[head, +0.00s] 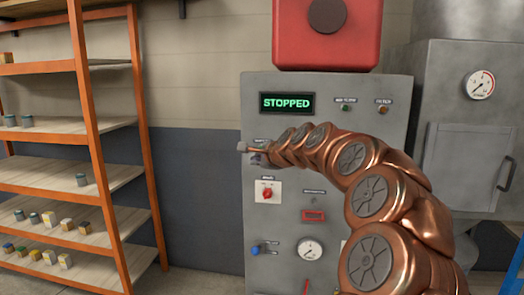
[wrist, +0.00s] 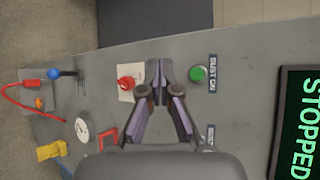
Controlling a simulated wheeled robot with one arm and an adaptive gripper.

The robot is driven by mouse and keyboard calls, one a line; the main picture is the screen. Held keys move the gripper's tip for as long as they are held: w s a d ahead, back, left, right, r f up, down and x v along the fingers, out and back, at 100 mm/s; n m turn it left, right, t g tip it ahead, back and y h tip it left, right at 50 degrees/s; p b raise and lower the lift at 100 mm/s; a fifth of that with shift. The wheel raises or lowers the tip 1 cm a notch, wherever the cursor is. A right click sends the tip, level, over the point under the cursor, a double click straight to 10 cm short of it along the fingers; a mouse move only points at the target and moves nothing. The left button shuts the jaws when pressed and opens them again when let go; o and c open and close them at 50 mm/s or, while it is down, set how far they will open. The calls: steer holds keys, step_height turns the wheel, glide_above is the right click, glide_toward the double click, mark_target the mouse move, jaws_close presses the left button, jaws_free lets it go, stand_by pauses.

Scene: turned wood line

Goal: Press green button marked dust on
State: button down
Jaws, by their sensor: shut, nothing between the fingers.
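The green button (wrist: 198,73) sits on the grey panel beside a label reading "DUST ON" (wrist: 213,74) in the wrist view. In the head view my gripper and arm hide the button. My gripper (wrist: 157,94) is shut and empty, its fingertips in front of the panel between the green button and a red knob (wrist: 126,83). In the head view my gripper (head: 248,148) is at the panel's left edge, below the display.
The display (head: 287,102) reads "STOPPED". The red rotary switch (head: 267,193), a blue-knobbed lever (head: 256,250), a gauge (head: 310,250) and a red-framed display (head: 313,216) are lower on the panel.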

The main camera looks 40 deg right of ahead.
steer(key=w+d+p, duration=0.1)
steer(key=w+d, duration=0.4)
steer(key=d, duration=0.2)
stand_by(0.5)
steer(key=shift+w+d, duration=0.1)
steer(key=shift+d, duration=0.05)
stand_by(1.2)
steer(key=shift+w+d+p, duration=0.15)
steer(key=shift+d+p, duration=0.1)
steer(key=shift+p, duration=0.05)
steer(key=shift+w+d, duration=0.25)
steer(key=shift+d, duration=0.05)
stand_by(1.1)
steer(key=shift+s, duration=0.1)
steer(key=shift+s+a, duration=0.35)
steer(key=shift+a, duration=0.25)
steer(key=shift+s+a, duration=0.1)
